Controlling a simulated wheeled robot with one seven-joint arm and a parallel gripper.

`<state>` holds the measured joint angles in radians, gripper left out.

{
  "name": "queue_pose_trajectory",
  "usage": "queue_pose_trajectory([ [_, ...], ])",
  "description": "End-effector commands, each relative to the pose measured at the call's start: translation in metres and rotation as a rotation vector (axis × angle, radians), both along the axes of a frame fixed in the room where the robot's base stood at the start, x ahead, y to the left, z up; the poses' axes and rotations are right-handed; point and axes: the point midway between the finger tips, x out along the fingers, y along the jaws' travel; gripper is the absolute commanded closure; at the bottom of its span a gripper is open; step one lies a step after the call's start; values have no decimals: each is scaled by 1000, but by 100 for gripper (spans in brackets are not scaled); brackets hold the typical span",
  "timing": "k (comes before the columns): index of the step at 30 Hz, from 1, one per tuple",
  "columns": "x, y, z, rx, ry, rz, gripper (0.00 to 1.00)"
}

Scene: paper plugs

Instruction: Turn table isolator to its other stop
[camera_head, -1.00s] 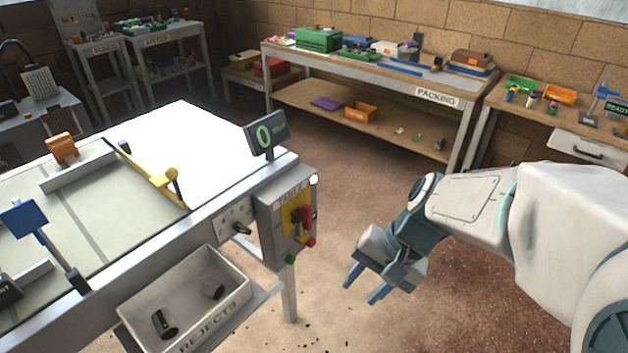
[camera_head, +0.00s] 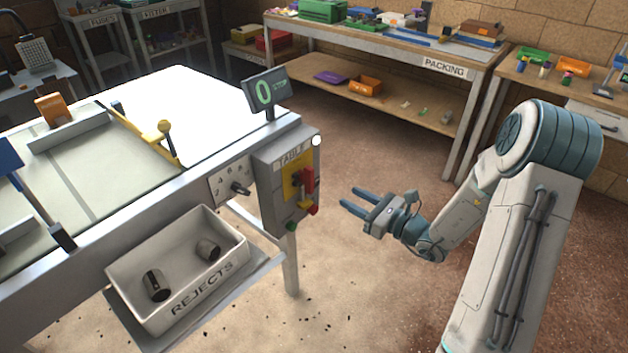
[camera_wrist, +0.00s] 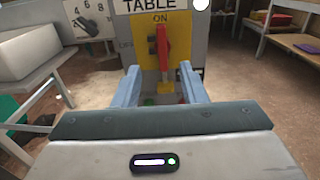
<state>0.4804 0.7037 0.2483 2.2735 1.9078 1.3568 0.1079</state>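The table isolator is a red handle (camera_head: 302,183) on a yellow plate, on the grey box at the table's corner. In the wrist view the red handle (camera_wrist: 165,47) stands upright below the word ON, under a TABLE label (camera_wrist: 150,6). My gripper (camera_head: 346,200) is open and empty, to the right of the box and apart from it, its fingers pointing towards it. In the wrist view its blue fingers (camera_wrist: 162,88) stand apart, with the handle seen between and beyond them.
A numbered dial (camera_head: 238,188) sits left of the isolator box. The REJECTS bin (camera_head: 190,290) holds two dark cylinders. Red and green buttons sit low on the box. Open floor lies around my gripper.

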Motion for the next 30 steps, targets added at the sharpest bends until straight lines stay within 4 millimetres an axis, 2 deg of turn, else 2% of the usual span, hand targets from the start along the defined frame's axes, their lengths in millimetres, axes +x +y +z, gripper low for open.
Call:
queue_pose_trajectory([
  [5,12,12,-2,8,4,-8,62],
  [15,55,69,-1,7,2,-6,62],
  [21,76,94,-1,7,2,-8,62],
  [30,86,107,-1,6,4,-10,62],
])
